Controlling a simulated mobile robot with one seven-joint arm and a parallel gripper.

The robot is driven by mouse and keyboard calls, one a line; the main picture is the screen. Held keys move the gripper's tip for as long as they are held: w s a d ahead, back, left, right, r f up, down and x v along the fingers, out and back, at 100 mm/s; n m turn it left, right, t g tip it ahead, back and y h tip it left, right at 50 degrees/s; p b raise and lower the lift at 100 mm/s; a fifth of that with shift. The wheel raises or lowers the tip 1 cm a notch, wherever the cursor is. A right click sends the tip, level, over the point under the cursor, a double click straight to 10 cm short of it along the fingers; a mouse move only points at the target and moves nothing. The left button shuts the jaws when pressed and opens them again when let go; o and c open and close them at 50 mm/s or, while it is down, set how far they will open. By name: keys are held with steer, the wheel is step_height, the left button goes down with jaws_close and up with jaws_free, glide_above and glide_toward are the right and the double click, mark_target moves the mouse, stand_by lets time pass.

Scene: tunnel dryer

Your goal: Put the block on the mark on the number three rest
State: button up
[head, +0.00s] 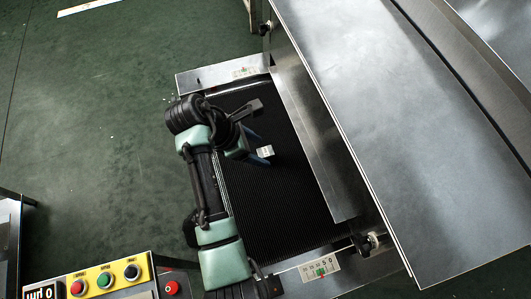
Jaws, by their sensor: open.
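A small pale block-like piece (265,151) lies on or just above the dark ribbed belt (285,195). It looks white to light grey, and a bluish patch beside it is too small to make out. My gripper (250,128) is open above the belt, just up and left of the pale piece. I cannot tell whether it touches the piece, and nothing shows clearly between its fingers. I cannot make out a rest numbered three or its mark in this view.
A large steel hood (400,130) covers the belt's right side. A white scale plate (320,268) with a green marker sits on the near frame. A yellow button panel (105,281) stands at the lower left. Green floor (90,130) lies open on the left.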

mark_target(263, 152)
steer(key=x, duration=0.5)
steer(key=shift+w+a+f, duration=0.2)
steer(key=shift+w+a, duration=0.05)
jaws_close()
steer(key=shift+r, duration=0.1)
stand_by(1.1)
